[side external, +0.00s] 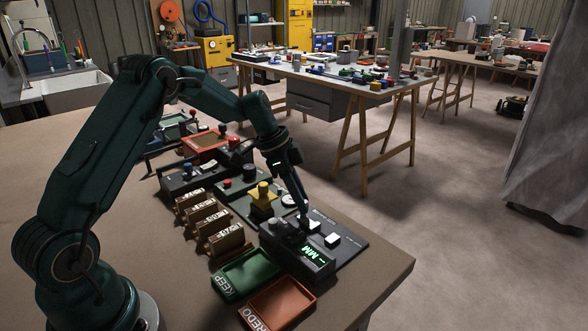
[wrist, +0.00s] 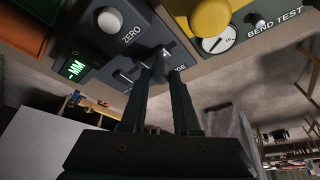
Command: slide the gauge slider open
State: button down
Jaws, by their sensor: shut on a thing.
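The gauge (side external: 297,247) is a dark box with a green lit "-MM" display, on a dark panel (side external: 352,247) near the table's right edge. The lit display also shows in the wrist view (wrist: 76,69). My gripper (side external: 304,220) points down at the panel behind the box. In the wrist view its two fingers (wrist: 160,68) are close together on a small dark piece beside the partly covered "GE" lettering. This looks like the gauge slider (wrist: 162,52), mostly hidden by the fingers. Pale blocks (side external: 332,240) sit on the panel near the gripper.
A round ZERO button (wrist: 110,20) is close to the fingers. The yellow bend-test piece (side external: 263,202) stands left of the gripper.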

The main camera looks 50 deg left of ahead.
jog(key=shift+a+r, duration=0.1)
jog(key=shift+a, duration=0.25)
jog(key=c, duration=0.7)
grip_release()
jog(key=shift+o, duration=0.2)
jog(key=shift+d, duration=0.1)
jog(key=v, duration=0.5)
